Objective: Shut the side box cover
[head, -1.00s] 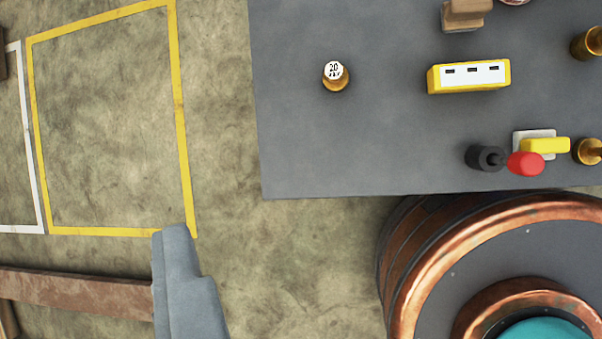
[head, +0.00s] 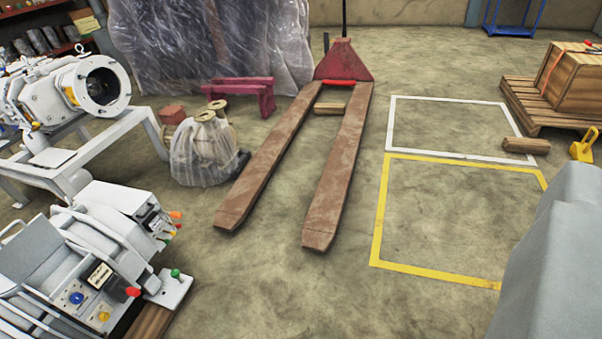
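I cannot make out the side box cover for sure. A pale grey machine (head: 115,215) with box-like parts, tubular rails and coloured knobs stands at the lower left. A blue knob (head: 76,298), a red knob (head: 132,292) and a green knob (head: 175,273) show on it. Its lower part is cut off by the picture edge, and I cannot tell whether any of its lids is open. My gripper is not in view.
A rusty pallet jack (head: 335,180) stands mid-floor. A wrapped bundle (head: 200,152) and a white machine on a frame (head: 70,95) are to the left. A large grey shape (head: 560,270) blocks the lower right. The yellow-marked floor (head: 440,220) is clear.

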